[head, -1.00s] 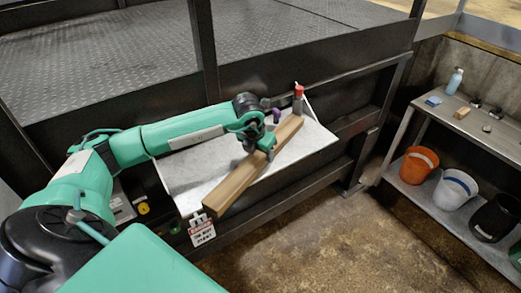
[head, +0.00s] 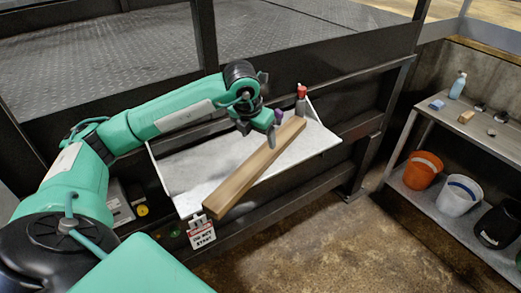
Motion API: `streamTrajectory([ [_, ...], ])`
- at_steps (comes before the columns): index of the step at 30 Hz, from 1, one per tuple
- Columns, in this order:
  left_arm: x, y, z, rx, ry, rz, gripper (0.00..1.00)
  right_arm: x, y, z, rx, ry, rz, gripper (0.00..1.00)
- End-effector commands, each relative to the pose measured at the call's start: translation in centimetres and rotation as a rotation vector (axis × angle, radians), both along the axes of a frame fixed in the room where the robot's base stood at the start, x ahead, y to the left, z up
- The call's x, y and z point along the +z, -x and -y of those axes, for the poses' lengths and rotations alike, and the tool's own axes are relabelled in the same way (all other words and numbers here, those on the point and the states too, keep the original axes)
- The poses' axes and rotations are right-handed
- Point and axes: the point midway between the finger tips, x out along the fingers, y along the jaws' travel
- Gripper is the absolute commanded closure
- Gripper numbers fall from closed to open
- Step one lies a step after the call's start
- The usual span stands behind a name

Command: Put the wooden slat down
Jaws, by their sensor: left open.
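The wooden slat (head: 250,176) is a long brown bar lying diagonally on the light grey metal shelf (head: 185,165) fixed to the compactor's side. Its near end reaches the shelf's front edge by the hanging sign, and its far end is near the red-capped item. My left gripper (head: 262,130) is open, just above and to the left of the slat's far half, apart from the slat as far as I can tell. My right gripper is not in the picture.
A red-capped grey item (head: 301,98) stands at the shelf's far right corner. A sign (head: 201,233) hangs at the front edge. At right, a metal bench (head: 465,130) holds a bottle, a sponge and small items; buckets (head: 422,170) stand below. The floor between is clear.

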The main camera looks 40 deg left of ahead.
Motion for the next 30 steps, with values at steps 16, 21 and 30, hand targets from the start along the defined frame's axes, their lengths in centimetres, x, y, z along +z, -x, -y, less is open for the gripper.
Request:
streamTrajectory([
  [16,3.0,0.9,0.0,0.001,-0.001,-0.001,0.26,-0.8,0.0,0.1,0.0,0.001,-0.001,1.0],
  [21,3.0,0.9,0.0,0.001,0.0,-0.001,0.26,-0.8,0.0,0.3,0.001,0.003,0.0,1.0],
  [30,1.6,1.0,3.6,-0.083,0.113,0.006,0.26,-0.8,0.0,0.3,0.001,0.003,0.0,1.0],
])
